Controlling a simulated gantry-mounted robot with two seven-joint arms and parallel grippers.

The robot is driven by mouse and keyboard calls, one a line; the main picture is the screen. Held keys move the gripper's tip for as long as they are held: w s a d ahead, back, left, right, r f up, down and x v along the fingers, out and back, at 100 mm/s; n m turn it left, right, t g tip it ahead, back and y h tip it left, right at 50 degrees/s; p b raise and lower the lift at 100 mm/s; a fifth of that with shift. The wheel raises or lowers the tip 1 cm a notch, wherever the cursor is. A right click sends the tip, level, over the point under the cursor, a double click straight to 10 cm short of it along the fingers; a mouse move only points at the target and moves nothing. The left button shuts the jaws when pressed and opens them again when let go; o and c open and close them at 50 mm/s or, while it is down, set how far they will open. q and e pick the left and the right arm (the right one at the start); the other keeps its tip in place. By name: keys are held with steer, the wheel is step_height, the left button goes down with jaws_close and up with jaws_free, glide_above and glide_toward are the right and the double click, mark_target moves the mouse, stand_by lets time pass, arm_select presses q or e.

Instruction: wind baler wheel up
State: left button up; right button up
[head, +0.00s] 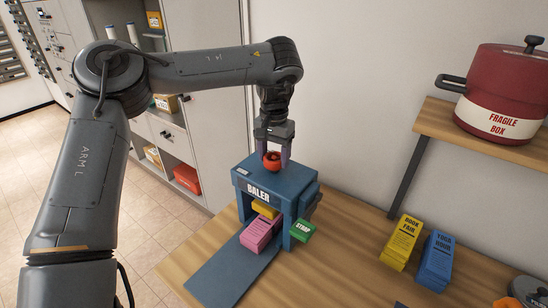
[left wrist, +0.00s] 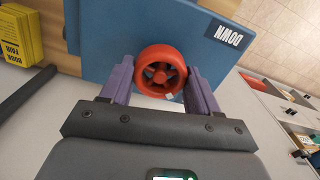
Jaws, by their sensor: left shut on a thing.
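The blue baler (head: 262,185) stands on the wooden table, with a red spoked wheel (head: 272,160) on its top. My left gripper (head: 272,152) comes down from above with its two fingers on either side of the wheel, shut on it. In the left wrist view the red wheel (left wrist: 161,72) sits between the purple fingers, next to a "DOWN" label (left wrist: 224,34) on the baler's top. Inside the baler are a yellow bundle (head: 265,209) and a pink bundle (head: 259,234). My right gripper is in neither view.
A green "STRAP" piece (head: 302,230) sticks out at the baler's right side. A yellow stack (head: 400,242) and a blue stack (head: 435,262) stand on the table to the right. A red "FRAGILE BOX" pot (head: 500,95) sits on a wall shelf (head: 440,122).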

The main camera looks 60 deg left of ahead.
mark_target(274, 157)
arm_select(q)
steer(key=shift+r, duration=0.1)
stand_by(0.4)
steer(key=o, duration=1.1)
steer(key=shift+c, duration=0.2)
step_height(274, 157, up, 11)
steer(key=p, duration=0.3)
